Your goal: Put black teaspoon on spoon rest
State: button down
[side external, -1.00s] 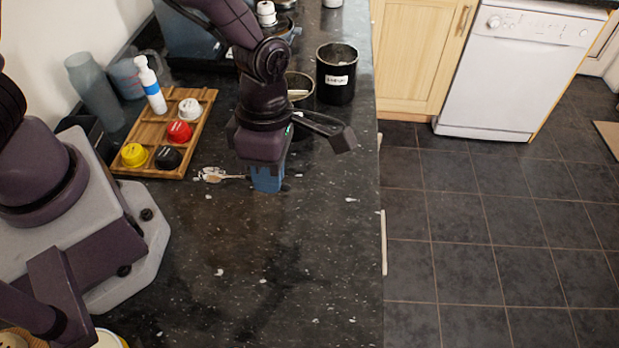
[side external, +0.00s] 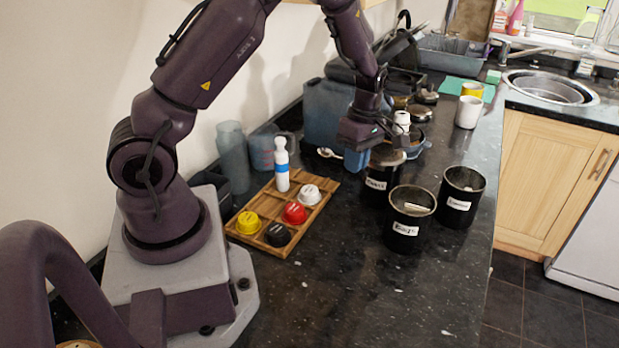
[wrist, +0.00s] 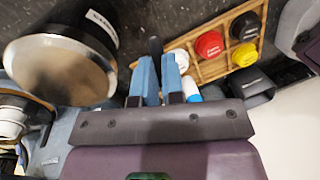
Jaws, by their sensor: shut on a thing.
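My gripper (side external: 355,160) points down with its blue fingers closed, behind the wooden tray and left of the lidded black canister. In the wrist view my gripper (wrist: 158,75) is shut on a thin dark handle, which sticks out past the fingertips; I take it as the black teaspoon (wrist: 155,46). I cannot make out a spoon rest in either view.
A wooden tray (side external: 262,212) holds coloured pots and a white bottle (side external: 281,165). Black canisters (side external: 410,218) (side external: 461,196) stand right of the gripper, with the lidded one (side external: 381,178) closest. A blue jug (side external: 325,110) is behind. The front counter is clear.

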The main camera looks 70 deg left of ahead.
jog(key=s+a, duration=0.2)
jog(key=a, duration=0.7)
send_over(330, 189)
jog(key=shift+m, duration=0.4)
notch_tip(330, 189, down, 6)
jog(key=shift+f, duration=0.1)
jog(key=shift+w+f, duration=0.1)
jog(key=shift+f, duration=2)
jog(key=shift+f, duration=0.1)
jog(key=shift+f, duration=0.6)
jog(key=c, duration=1.2)
grip_release()
jog(key=shift+d, duration=0.15)
jog(key=shift+c, duration=0.2)
jog(key=shift+s, duration=0.2)
notch_tip(330, 189, up, 13)
jog(key=w+a, duration=0.1)
jog(key=w, duration=0.1)
jog(key=shift+w+r, duration=0.15)
